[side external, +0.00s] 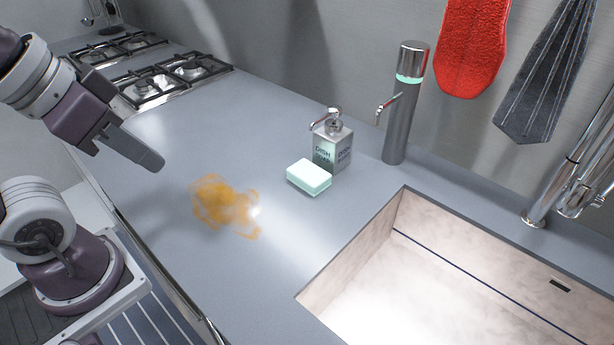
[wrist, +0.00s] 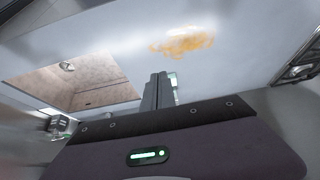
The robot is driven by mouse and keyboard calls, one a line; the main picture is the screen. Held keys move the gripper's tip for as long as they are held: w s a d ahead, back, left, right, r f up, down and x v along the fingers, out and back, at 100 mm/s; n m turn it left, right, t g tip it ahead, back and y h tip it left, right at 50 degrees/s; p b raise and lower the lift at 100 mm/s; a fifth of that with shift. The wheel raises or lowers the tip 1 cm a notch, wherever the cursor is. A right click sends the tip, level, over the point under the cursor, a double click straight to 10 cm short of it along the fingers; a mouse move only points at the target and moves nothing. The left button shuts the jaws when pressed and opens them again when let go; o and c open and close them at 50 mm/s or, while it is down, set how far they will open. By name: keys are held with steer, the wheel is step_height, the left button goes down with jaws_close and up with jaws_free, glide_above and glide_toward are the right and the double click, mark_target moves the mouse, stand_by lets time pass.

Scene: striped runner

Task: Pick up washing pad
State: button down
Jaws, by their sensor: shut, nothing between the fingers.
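The washing pad (side external: 309,177) is a pale mint and white block lying on the grey counter, just in front of the soap dispenser. My gripper (side external: 152,162) is at the left in the side view, above the counter, well apart from the pad, with its fingers together and empty. In the wrist view my gripper (wrist: 159,78) also shows its fingers closed side by side. A small pale green patch shows beside the fingers there; I cannot tell whether it is the pad, as the fingers hide most of it.
An orange stain (side external: 226,205) lies on the counter between my gripper and the pad. A dish soap dispenser (side external: 331,148) stands behind the pad, with a tall metal cylinder (side external: 402,110) to its right. The sink (side external: 400,270) opens at the front right. A gas hob (side external: 165,82) is at the back left.

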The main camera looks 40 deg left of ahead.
steer(key=c, duration=2.1)
jaws_free()
steer(key=o, duration=2.1)
steer(key=m+g, duration=0.1)
steer(key=m, duration=3.5)
glide_above(312, 170)
steer(key=s, duration=0.3)
step_height(312, 170, down, 15)
steer(key=shift+s+a+r, duration=0.1)
steer(key=shift+s+r, duration=0.05)
steer(key=x, duration=0.7)
steer(key=shift+f, duration=0.25)
